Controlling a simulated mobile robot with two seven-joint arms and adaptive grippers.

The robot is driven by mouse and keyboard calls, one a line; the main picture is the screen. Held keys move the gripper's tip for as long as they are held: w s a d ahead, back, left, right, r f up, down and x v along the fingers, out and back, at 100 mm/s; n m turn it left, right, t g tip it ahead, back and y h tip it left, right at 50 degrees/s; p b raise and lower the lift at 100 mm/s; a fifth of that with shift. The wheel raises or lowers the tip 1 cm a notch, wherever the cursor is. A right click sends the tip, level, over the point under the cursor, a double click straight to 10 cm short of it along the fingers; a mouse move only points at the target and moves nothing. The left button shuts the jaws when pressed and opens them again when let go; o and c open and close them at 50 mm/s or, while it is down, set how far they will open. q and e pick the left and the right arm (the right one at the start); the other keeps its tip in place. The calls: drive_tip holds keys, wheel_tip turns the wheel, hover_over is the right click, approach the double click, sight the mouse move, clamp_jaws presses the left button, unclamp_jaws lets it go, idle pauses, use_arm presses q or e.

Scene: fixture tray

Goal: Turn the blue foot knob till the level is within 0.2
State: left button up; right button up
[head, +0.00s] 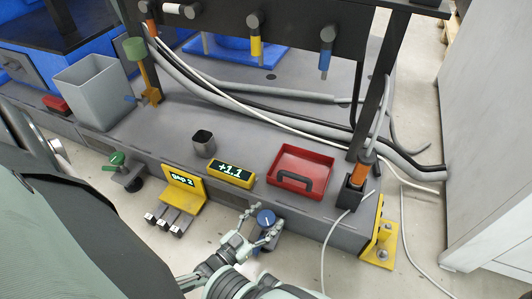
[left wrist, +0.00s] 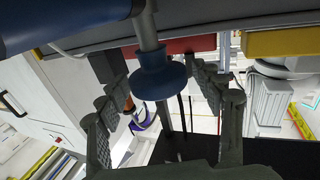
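The blue foot knob (head: 266,217) sits on a foot at the front edge of the grey base. In the left wrist view the blue knob (left wrist: 158,80) shows as a flared disc on a grey stem. My left gripper (head: 259,224) is at the knob, its fingers on either side. In the left wrist view the left gripper (left wrist: 160,85) is open, with a small gap seeming to show at each side of the knob. The yellow level display (head: 231,171) reads +1.1. My right gripper is not in view.
A red tray (head: 300,170) and a dark metal cup (head: 204,143) stand on the base. A yellow "gap 2" stand (head: 183,184) and a green knob (head: 117,159) are to the left. A yellow bracket (head: 381,243) and loose cables are at the right. The floor in front is mostly clear.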

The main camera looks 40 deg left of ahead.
sight(267, 218)
use_arm(q)
drive_tip(key=shift+r, duration=0.1)
wheel_tip(267, 218, up, 10)
drive_tip(key=shift+f, duration=0.1)
idle(0.7)
drive_tip(key=shift+w+d, duration=0.1)
